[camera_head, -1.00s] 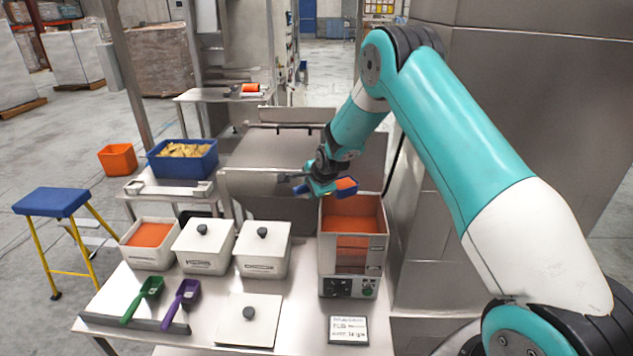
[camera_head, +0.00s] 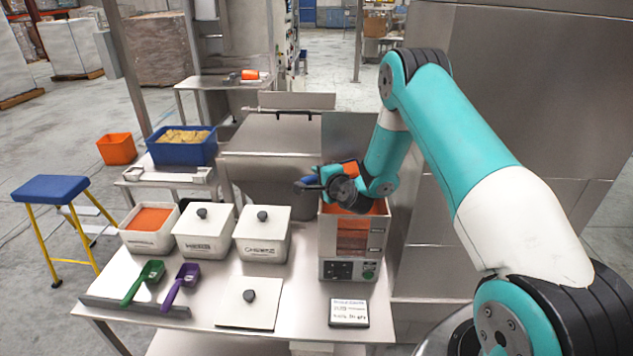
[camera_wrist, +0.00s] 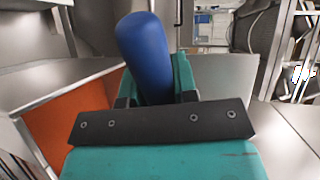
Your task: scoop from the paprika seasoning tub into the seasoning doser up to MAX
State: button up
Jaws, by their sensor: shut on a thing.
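My gripper (camera_head: 325,180) is over the top of the seasoning doser (camera_head: 335,268), shut on the blue handle of a scoop (camera_wrist: 143,50). The scoop's bowl is largely hidden behind the gripper in the head view. The doser is a steel box with an open top and a front window, and orange seasoning shows inside it. The fill level against any MAX mark cannot be read. The paprika tub (camera_head: 128,240) is a white, uncovered tub of orange powder at the left of the table. In the wrist view, orange (camera_wrist: 70,115) shows at lower left, beside the gripper.
Two lidded white tubs, one HERB (camera_head: 203,245) and one at its right (camera_head: 262,247), stand between paprika and doser. A green scoop (camera_head: 150,272), a purple scoop (camera_head: 186,275) and a loose lid (camera_head: 232,312) lie in front. A label card (camera_head: 349,313) lies before the doser.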

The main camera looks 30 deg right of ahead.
jog(key=shift+d+b, duration=0.1)
jog(key=shift+b, duration=0.45)
jog(key=t+b, duration=0.1)
jog(key=b, duration=0.5)
jog(key=t+b, duration=0.1)
jog(key=b, duration=0.5)
jog(key=s+t+b, duration=0.1)
jog(key=b, duration=0.5)
jog(key=shift+r+t+b, duration=0.25)
jog(key=shift+t+b, duration=0.1)
jog(key=shift+t, duration=0.05)
jog(key=t+b, duration=0.1)
jog(key=b, duration=0.5)
jog(key=s+t+b, duration=0.1)
jog(key=t+b, duration=0.1)
jog(key=b, duration=0.4)
jog(key=shift+r+b, duration=0.1)
jog(key=shift+b, duration=0.3)
dwell(0.3)
jog(key=s+t+h+b, duration=0.1)
jog(key=t+b, duration=0.1)
jog(key=b, duration=0.6)
jog(key=shift+t+b, duration=0.3)
jog(key=shift+b, duration=0.1)
